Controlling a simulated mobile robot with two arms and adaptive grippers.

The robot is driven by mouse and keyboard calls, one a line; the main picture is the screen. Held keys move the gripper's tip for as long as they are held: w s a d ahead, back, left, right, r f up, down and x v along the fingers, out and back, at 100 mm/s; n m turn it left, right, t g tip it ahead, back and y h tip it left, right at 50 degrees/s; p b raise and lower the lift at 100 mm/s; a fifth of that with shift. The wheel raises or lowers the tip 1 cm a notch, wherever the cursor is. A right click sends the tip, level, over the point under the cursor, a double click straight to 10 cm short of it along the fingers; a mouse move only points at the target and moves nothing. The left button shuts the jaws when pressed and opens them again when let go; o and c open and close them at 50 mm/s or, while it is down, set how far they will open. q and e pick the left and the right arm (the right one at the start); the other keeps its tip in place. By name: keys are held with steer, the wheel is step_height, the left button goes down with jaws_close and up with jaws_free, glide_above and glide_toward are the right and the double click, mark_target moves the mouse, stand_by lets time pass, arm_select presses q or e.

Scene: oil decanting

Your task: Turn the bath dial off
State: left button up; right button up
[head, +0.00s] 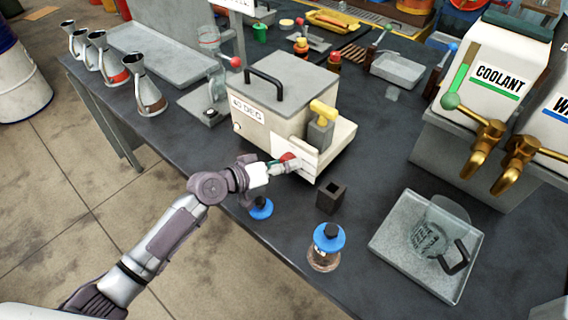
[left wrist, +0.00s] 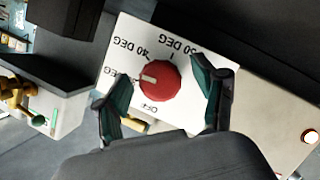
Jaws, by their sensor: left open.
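The bath (head: 285,85) is a cream box with a grey lid and black handle, standing on the dark bench. Its red dial (head: 288,157) is on a white plate low on the front. In the left wrist view the dial (left wrist: 160,82) shows up close, and its white mark points left, toward a partly hidden DEG label rather than OFF. My left gripper (head: 278,165) is at the dial; in the wrist view its green-padded fingers (left wrist: 163,90) are open, one on each side of the dial. I cannot tell whether they touch it. My right gripper is out of view.
A blue-capped bottle (head: 325,248), a small dark block (head: 331,197) and another blue cap (head: 261,208) stand near the bench's front edge. Metal jugs (head: 143,85) stand at left.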

arm_select(q)
steer(key=shift+s+a, duration=0.15)
steer(key=shift+a, duration=0.05)
steer(key=v, duration=1.1)
steer(key=shift+s+a+r, duration=0.15)
steer(key=shift+s, duration=0.05)
